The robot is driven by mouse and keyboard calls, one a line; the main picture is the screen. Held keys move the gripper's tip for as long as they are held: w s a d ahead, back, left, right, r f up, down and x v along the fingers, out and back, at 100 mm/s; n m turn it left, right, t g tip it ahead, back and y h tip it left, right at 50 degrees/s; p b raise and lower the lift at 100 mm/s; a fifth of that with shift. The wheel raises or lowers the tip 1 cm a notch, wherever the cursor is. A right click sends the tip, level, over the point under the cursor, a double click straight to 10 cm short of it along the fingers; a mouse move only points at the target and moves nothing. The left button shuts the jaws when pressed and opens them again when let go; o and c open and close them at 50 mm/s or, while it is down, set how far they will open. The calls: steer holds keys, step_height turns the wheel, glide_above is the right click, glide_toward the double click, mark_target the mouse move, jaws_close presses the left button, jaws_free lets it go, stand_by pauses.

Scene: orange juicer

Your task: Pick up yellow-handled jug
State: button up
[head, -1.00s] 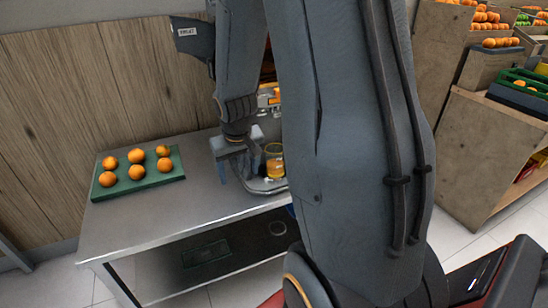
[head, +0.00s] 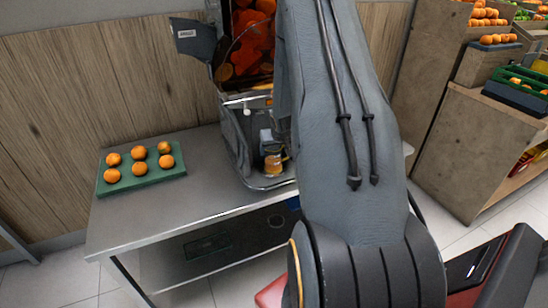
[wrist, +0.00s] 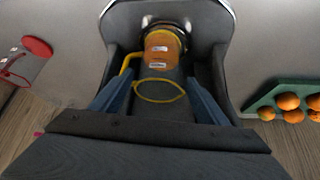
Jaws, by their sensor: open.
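The yellow-handled jug (wrist: 163,48) holds orange juice and shows ahead of my gripper in the wrist view, with a yellow rim loop nearest me and a yellow handle on its left. In the head view the jug (head: 272,164) stands upright in the lower bay of the juicer (head: 238,128). My gripper (wrist: 158,87) is open, with one blue finger on each side of the jug's near end in the picture. I cannot tell whether the fingers touch it.
The juicer's walls stand close on both sides of the jug. A green tray (head: 178,171) with several oranges lies on the left of the steel table (head: 125,225). The table between tray and juicer is clear. Wooden produce shelves (head: 465,150) stand at right.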

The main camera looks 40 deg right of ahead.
steer(key=shift+p+x, duration=0.75)
steer(key=shift+x, duration=1.55)
steer(key=c, duration=1)
steer(key=shift+r, duration=0.15)
